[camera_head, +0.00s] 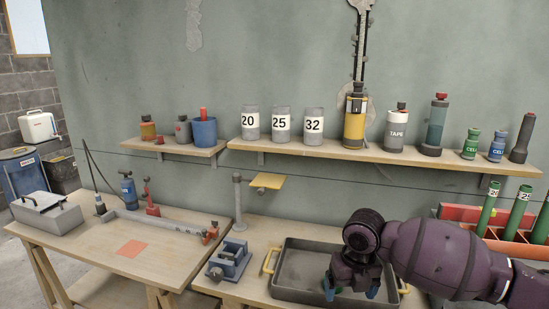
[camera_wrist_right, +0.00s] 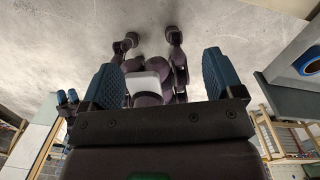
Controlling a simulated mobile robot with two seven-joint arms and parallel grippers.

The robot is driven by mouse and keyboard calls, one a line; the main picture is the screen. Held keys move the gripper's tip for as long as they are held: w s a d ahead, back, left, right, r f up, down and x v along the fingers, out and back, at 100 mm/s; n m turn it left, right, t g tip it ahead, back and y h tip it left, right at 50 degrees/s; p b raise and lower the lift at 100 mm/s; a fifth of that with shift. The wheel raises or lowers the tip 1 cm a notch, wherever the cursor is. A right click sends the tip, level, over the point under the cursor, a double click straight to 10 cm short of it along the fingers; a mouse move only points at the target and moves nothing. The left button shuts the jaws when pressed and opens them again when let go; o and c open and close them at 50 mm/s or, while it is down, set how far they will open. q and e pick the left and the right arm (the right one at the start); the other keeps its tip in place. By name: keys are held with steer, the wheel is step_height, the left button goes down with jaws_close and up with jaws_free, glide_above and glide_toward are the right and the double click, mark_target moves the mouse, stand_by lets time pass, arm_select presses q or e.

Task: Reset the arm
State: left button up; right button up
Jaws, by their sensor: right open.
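My right arm comes in from the right in the head view. Its right gripper (camera_head: 350,289) is over the grey tray (camera_head: 305,265) on the bench, pointing down with its blue fingers apart. In the right wrist view the two blue fingers of the right gripper (camera_wrist_right: 160,82) stand wide apart with nothing held between them. A small green patch shows by the fingers in the head view; I cannot tell what it is. My left arm and gripper do not show in the head view.
A wall shelf (camera_head: 350,151) above holds numbered grey cups, a yellow canister (camera_head: 355,120) and several bottles. A red bin (camera_head: 463,214) with green tubes stands at the right near my arm. A blue-grey vise (camera_head: 230,259) sits left of the tray. The left table (camera_head: 88,238) is partly clear.

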steer(key=w+a+r+m+t+y, duration=0.65)
steer(key=a+m+t, duration=0.25)
steer(key=m, duration=0.8)
steer(key=s+d+f+m+h, duration=0.2)
steer(key=s+d+f+m, duration=0.4)
steer(key=s+f, duration=0.3)
steer(key=s+d+f+m+t+h, duration=0.1)
steer(key=s+d+f+m+h, duration=0.1)
steer(key=s+d+f+m, duration=0.4)
steer(key=s+d+f+m+h, duration=0.3)
steer(key=s+d+f+m, duration=0.3)
steer(key=s+f, duration=0.6)
steer(key=s+d, duration=0.2)
steer(key=s, duration=0.4)
steer(key=shift+s+f+m+t, duration=0.25)
steer(key=shift+f+m+t, duration=0.05)
steer(key=shift+f+t, duration=0.1)
